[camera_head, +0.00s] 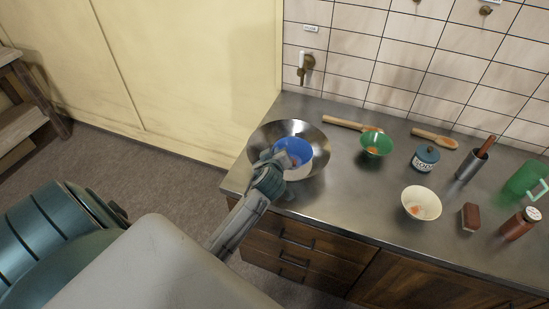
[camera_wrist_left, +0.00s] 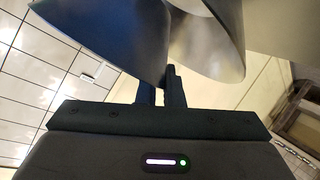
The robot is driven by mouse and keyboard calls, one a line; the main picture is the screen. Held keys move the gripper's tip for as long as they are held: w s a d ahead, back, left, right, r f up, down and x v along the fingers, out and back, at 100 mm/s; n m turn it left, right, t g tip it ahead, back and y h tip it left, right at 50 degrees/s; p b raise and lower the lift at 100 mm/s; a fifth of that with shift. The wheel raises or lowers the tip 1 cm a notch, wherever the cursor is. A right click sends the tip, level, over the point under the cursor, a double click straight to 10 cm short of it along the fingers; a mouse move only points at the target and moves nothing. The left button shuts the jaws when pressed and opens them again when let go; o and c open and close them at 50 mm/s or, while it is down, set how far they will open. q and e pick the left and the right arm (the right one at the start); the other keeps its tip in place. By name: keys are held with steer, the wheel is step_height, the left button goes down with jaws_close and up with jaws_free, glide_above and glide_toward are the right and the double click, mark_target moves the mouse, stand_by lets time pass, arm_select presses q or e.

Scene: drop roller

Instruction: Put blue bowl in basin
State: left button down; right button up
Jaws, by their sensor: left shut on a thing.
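The blue bowl (camera_head: 295,151) is over the metal basin (camera_head: 262,137), which stands at the left end of the counter. My left gripper (camera_head: 273,167) is shut on the near left side of the blue bowl. In the left wrist view the fingers (camera_wrist_left: 160,88) meet the dark blue bowl wall (camera_wrist_left: 110,35), with the shiny basin (camera_wrist_left: 205,50) behind it. I cannot tell whether the bowl touches the basin's bottom. My right gripper is not in view.
A green bowl (camera_head: 377,143), two wooden spoons (camera_head: 345,124), a blue lidded pot (camera_head: 425,158) and a cream bowl (camera_head: 421,203) stand to the right. Farther right are a brown block (camera_head: 469,217), a jar (camera_head: 520,223) and a green mug (camera_head: 524,180). The counter front (camera_head: 340,205) is clear.

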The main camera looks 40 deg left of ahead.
arm_select(q)
step_height(320, 180, down, 4)
steer(key=shift+a+r+p, duration=0.1)
steer(key=shift+r+p, duration=0.1)
steer(key=shift+p, duration=0.35)
steer(key=shift+f, duration=0.2)
steer(key=shift+f+b, duration=0.3)
steer(key=shift+b, duration=0.15)
steer(key=shift+f+b, duration=0.3)
steer(key=shift+b, duration=0.05)
steer(key=c, duration=1.8)
jaws_free()
steer(key=shift+s, duration=0.15)
steer(key=shift+c, duration=0.2)
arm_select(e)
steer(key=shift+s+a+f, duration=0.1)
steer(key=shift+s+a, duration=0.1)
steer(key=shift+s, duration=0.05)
